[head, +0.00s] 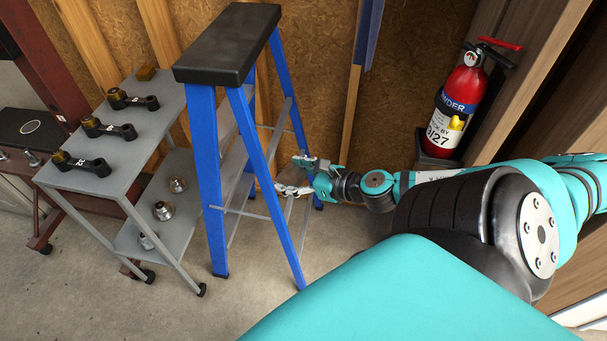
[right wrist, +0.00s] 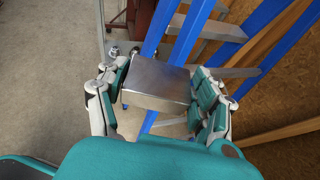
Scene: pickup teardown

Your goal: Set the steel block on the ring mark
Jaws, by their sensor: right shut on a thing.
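My right gripper (head: 292,176) is beside the blue stepladder in the head view. In the right wrist view its fingers (right wrist: 160,95) are shut on the steel block (right wrist: 158,80), a shiny flat-faced box gripped from both sides. The block is clear of any surface I can see. A pale oval mark (head: 31,126), perhaps the ring mark, lies on a dark surface at the far left, well away from the gripper. My left gripper is not in view.
The blue stepladder (head: 206,135) stands between my right gripper and a grey two-tier cart (head: 75,180) carrying several linkage parts and metal fittings. A red fire extinguisher (head: 454,112) stands by the wall at right. Concrete floor (head: 180,315) is open in front.

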